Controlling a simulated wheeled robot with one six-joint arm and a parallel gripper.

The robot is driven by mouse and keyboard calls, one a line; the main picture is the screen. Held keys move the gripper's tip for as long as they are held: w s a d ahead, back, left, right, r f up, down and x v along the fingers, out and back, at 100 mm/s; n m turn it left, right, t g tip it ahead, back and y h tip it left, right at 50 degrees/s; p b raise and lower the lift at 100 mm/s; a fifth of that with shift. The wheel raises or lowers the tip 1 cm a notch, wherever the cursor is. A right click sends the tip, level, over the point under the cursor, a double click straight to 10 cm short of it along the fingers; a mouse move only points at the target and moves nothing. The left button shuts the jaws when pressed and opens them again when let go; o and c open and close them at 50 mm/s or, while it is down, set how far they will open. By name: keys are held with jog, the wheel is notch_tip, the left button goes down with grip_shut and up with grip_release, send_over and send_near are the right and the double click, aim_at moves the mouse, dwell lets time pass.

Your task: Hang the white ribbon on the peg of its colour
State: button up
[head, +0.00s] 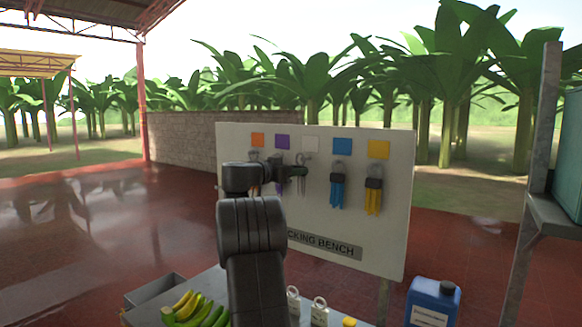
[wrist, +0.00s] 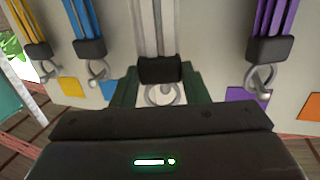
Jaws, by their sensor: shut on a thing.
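The white ribbon (wrist: 153,28) is a bundle of pale strips with a black clasp and a metal ring. My gripper (wrist: 160,82) is shut on it at the clasp, with a green finger on each side in the wrist view. In the head view my gripper (head: 298,171) is at the board, and the white ribbon (head: 301,186) hangs below it. The white square (head: 311,144) is just above, between purple and blue. The ring is by the board under that square. The white peg is not clear, and I cannot tell whether the ring is around it.
The board (head: 350,220) also carries blue (head: 337,193), yellow (head: 373,200), purple (wrist: 272,20) and orange ribbons under their squares, close on both sides. A bench with bananas (head: 190,308) and a blue jug (head: 433,303) stand in front. A metal rack (head: 541,160) is at right.

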jog(key=shift+w+d+p, duration=0.65)
jog(key=shift+w+p, duration=0.35)
jog(key=shift+p, duration=0.15)
jog(key=shift+w+d+f+b, duration=0.2)
jog(key=shift+f+b, duration=0.15)
jog(key=shift+b, duration=0.2)
jog(key=shift+w+d+f+b, duration=0.1)
jog(key=shift+w+f+b, duration=0.15)
jog(key=shift+b, duration=0.25)
jog(key=o, duration=1)
jog(key=shift+o, duration=0.2)
jog(key=shift+s+a+b, duration=0.25)
jog(key=shift+a+b, duration=0.1)
jog(key=f+b+v, duration=0.1)
jog(key=b+v, duration=0.3)
jog(key=v, duration=0.9)
jog(key=shift+r, duration=0.45)
